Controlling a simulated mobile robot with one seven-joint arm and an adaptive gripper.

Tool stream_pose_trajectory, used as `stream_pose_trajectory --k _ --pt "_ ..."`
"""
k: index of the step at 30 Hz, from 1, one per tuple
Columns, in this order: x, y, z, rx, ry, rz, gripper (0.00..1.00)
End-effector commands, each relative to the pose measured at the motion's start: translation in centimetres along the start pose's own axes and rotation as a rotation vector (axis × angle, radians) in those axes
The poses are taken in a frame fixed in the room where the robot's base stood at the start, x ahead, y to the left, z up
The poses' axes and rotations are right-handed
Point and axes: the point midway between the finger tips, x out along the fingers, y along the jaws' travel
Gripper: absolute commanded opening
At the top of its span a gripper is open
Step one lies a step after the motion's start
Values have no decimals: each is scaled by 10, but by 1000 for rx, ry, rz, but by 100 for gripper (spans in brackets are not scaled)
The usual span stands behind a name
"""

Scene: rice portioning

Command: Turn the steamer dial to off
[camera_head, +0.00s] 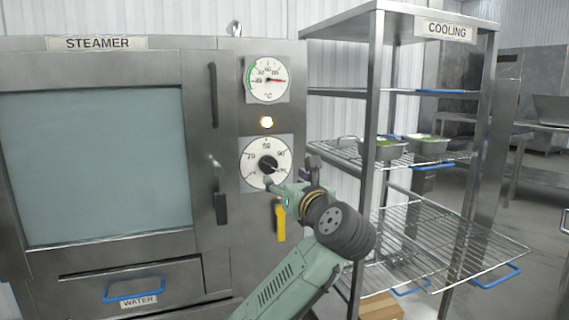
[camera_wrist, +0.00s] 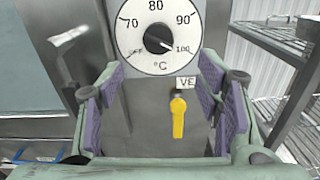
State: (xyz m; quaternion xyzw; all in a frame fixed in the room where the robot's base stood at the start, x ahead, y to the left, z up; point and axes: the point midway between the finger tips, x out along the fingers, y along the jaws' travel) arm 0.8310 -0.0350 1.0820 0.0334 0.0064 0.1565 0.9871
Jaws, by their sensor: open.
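The steamer dial is a black knob (camera_wrist: 158,39) on a white round scale marked OFF, 70, 80, 90 and 100. Its white pointer mark aims lower right, at 100, while OFF is at lower left. In the head view the dial (camera_head: 266,163) is on the steamer's right-hand panel, its lower right partly covered by my gripper. My gripper (camera_wrist: 160,78) is open and empty, its purple pads spread to either side below the knob in the wrist view. In the head view my gripper (camera_head: 290,186) is close in front of the dial; contact cannot be told.
The steamer (camera_head: 205,265) has a lit lamp (camera_head: 267,122) and a temperature gauge (camera_head: 266,79) above the dial. A yellow valve handle (camera_wrist: 178,117) hangs below it. Dark door handles (camera_head: 220,208) stick out at left. The cooling rack (camera_head: 376,120) with trays stands at right.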

Motion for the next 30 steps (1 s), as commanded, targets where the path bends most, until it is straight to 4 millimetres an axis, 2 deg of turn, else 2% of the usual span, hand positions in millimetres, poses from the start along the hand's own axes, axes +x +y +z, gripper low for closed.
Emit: stream_pose_trajectory --k 5,12,18,23,30 --pt "23 1 1 2 3 3 59" --pt "69 1 2 0 4 2 59" --pt "96 1 2 -1 1 1 59" --pt "105 0 1 -1 -1 0 59" --pt "106 1 0 -2 -1 0 59"
